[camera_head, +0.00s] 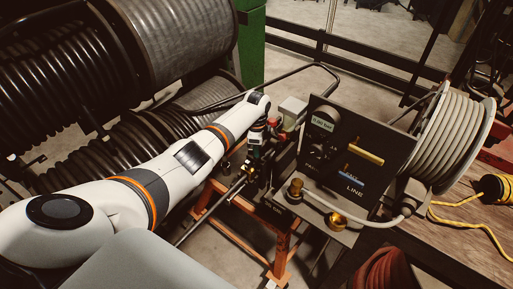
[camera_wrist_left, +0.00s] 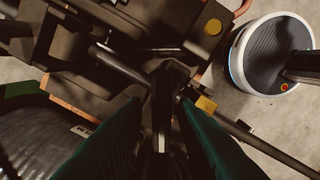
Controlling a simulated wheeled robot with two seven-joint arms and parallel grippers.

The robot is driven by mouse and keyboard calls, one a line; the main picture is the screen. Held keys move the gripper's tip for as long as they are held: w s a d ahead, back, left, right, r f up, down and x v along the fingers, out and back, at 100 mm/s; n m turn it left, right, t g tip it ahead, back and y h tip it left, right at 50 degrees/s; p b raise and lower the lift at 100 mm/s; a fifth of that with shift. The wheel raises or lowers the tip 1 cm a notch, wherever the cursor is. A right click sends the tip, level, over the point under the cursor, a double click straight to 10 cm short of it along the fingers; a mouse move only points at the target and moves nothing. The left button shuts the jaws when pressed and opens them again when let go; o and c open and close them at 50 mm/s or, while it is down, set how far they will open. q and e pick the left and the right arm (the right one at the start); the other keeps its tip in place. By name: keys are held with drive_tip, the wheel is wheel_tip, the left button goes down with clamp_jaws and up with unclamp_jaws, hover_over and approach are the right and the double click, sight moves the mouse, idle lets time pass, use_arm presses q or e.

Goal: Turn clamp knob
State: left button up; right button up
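My left gripper (camera_head: 252,168) is at the front left of the crimper bench, low beside the dark panel. In the left wrist view its two dark green fingers (camera_wrist_left: 162,112) stand apart. A dark upright bar-like part, which may be the clamp knob (camera_wrist_left: 163,108), shows between the fingertips. I cannot tell whether the fingers touch it. A long metal rod (camera_wrist_left: 125,68) runs slantwise past the fingertips. In the head view my gripper and wrist hide most of this spot. My right gripper is in neither view.
The dark panel (camera_head: 372,128) with a gauge display (camera_head: 322,122) and a yellow handle (camera_head: 366,154) stands right of my gripper. Brass fittings (camera_head: 337,219) sit at its foot. A hose reel (camera_head: 450,135) is farther right. Large hose drums (camera_head: 180,40) fill the left. An orange stand (camera_head: 283,255) is below.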

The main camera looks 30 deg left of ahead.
use_arm(q)
drive_tip(key=shift+o, duration=0.6)
wheel_tip(320, 180, up, 12)
drive_tip(key=b, duration=0.1)
drive_tip(key=shift+f, duration=0.1)
idle(0.4)
